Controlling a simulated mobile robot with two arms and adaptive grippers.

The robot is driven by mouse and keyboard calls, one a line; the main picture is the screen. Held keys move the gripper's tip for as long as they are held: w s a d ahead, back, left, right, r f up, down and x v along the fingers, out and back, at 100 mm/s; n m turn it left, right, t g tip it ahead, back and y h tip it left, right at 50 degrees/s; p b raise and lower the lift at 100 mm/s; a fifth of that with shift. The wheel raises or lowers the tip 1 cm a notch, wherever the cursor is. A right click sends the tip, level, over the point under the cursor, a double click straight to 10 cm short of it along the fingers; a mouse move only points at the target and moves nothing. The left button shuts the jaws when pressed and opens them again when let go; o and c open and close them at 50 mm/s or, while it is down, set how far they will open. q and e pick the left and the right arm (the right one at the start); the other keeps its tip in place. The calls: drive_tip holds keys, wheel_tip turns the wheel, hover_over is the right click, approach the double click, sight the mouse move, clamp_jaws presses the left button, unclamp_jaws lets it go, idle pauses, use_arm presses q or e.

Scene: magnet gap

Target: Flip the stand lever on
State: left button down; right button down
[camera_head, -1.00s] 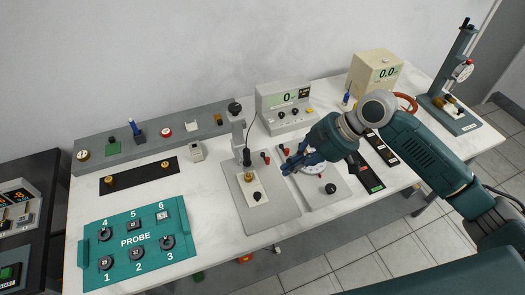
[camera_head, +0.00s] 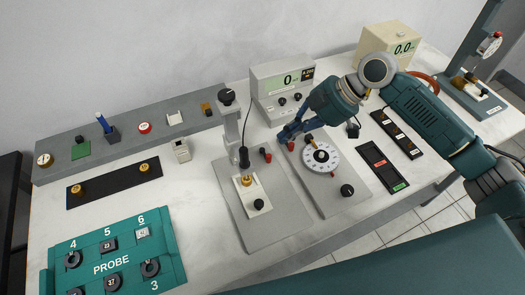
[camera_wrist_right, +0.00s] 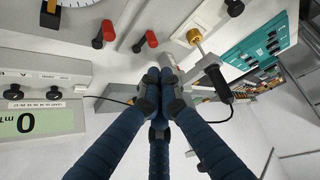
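A grey stand (camera_head: 233,215) carries an upright post and a black probe over a brass piece. A small red-tipped lever (camera_head: 266,153) sits at its far right corner and shows in the wrist view (camera_wrist_right: 150,40). A similar red-tipped lever (camera_head: 291,146) is on the neighbouring dial plate, also in the wrist view (camera_wrist_right: 106,32). Which is the stand lever is not labelled; the first is on the probe stand. My right gripper (camera_head: 285,136) hovers just behind both levers, its fingers together and empty in the wrist view (camera_wrist_right: 158,78), apart from both levers. My left gripper is not in view.
A white dial (camera_head: 320,157) with a black knob (camera_head: 347,190) lies right of the stand. A meter reading 0 (camera_head: 283,85) stands behind the gripper. A thin black cable runs beside the post. The teal PROBE panel (camera_head: 125,240) is front left.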

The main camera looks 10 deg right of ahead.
drive_tip(key=p, duration=0.2)
hover_over(265, 153)
drive_tip(key=s, duration=0.3)
drive_tip(key=f, duration=0.6)
drive_tip(key=shift+s+a+f, duration=0.2)
drive_tip(key=shift+a+f, duration=0.1)
drive_tip(key=shift+w+a+f, duration=0.1)
drive_tip(key=shift+a+f, duration=0.2)
drive_tip(key=shift+f, duration=0.25)
